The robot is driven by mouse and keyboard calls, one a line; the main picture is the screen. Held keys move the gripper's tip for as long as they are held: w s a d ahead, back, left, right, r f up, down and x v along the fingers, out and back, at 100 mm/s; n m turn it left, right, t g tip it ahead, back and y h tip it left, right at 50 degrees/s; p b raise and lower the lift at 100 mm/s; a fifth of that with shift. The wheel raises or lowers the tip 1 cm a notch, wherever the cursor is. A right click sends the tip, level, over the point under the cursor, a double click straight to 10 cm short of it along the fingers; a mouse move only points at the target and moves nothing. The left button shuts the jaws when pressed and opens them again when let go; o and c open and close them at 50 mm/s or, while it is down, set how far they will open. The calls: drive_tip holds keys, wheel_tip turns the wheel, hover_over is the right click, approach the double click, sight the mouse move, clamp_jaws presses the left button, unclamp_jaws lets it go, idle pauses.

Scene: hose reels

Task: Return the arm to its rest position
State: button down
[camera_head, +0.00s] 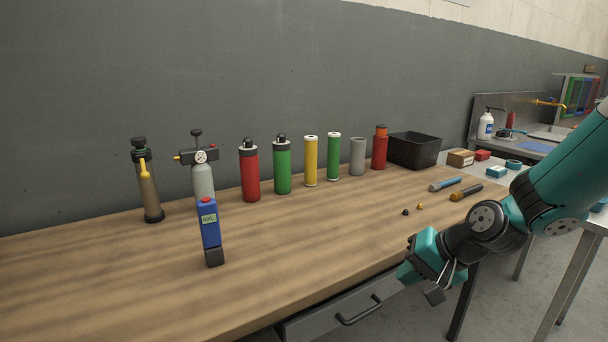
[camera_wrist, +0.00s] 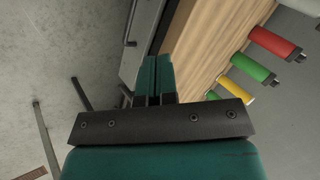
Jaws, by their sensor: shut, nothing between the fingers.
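My gripper (camera_head: 428,292) is at the front edge of the wooden bench, at the lower right of the head view. My teal arm reaches in from the right edge and bends down to it. In the wrist view the two teal fingers of my gripper (camera_wrist: 154,72) lie together, with nothing between them. Nothing on the bench touches the gripper.
The wooden bench (camera_head: 290,260) holds several upright cylinders, including a red one (camera_head: 249,174), and a blue meter (camera_head: 210,228). A black bin (camera_head: 413,150) stands at the back. A drawer (camera_head: 340,306) is below the front edge. The bench's front middle is clear.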

drive_tip(key=s+a+r+n+g+h+p, duration=0.1)
drive_tip(key=s+a+r+n+g+p, duration=0.1)
drive_tip(key=s+r+n, duration=0.3)
drive_tip(key=s+a+r+n+g+h+p, duration=0.1)
drive_tip(key=s+a+r+n+g+p, duration=0.1)
drive_tip(key=s+r+n, duration=0.4)
drive_tip(key=s+a+r, duration=0.1)
drive_tip(key=s+r, duration=0.4)
drive_tip(key=s, duration=0.8)
drive_tip(key=shift+s+a+n+g, duration=0.15)
drive_tip(key=shift+a+n+g, duration=0.05)
drive_tip(key=shift+n+g, duration=0.1)
